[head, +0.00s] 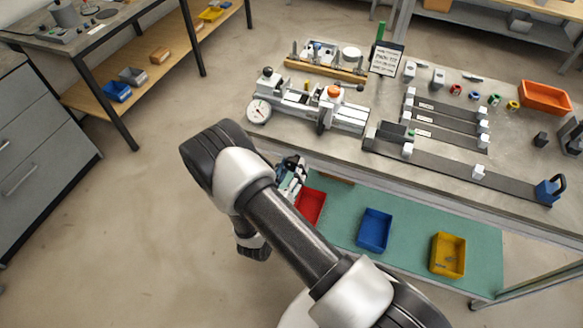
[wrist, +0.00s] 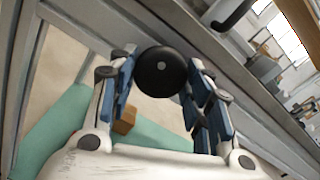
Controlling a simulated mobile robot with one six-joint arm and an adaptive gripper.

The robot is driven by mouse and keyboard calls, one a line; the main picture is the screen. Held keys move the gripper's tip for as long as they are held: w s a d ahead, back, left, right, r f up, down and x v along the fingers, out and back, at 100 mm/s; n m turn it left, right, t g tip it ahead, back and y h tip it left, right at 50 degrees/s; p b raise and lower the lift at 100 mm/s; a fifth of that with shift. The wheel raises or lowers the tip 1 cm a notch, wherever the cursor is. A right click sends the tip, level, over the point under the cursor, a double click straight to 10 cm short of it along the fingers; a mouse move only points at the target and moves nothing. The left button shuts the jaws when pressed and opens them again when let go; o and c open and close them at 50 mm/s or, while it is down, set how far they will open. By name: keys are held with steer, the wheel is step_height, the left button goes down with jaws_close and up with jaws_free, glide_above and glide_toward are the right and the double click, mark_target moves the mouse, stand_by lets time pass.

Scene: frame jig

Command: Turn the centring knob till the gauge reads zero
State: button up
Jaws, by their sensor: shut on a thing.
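The centring knob (wrist: 160,72) is a round black knob with a pale centre dot, seen face-on in the wrist view. My gripper (wrist: 162,88) is shut on it, with the blue-padded fingers on its left and right sides. In the head view my gripper (head: 291,177) is at the bench's front edge, partly behind my arm, and I cannot make out the knob there. The gauge (head: 259,111) is a round white dial at the left end of the grey jig (head: 318,108). Its reading is too small to tell.
An orange knob (head: 334,91) tops the jig. A sign (head: 386,59) stands behind it, and dark rails with white blocks (head: 440,125) lie to the right. Red (head: 311,206), blue (head: 374,230) and yellow (head: 448,255) bins sit on the green lower shelf. Floor at left is clear.

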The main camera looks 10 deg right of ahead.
steer(key=n+p, duration=0.1)
steer(key=n, duration=0.6)
steer(key=shift+r, duration=0.1)
steer(key=n+p, duration=0.1)
steer(key=n, duration=0.3)
steer(key=shift+n, duration=1.9)
steer(key=o, duration=1)
steer(key=shift+r, duration=0.1)
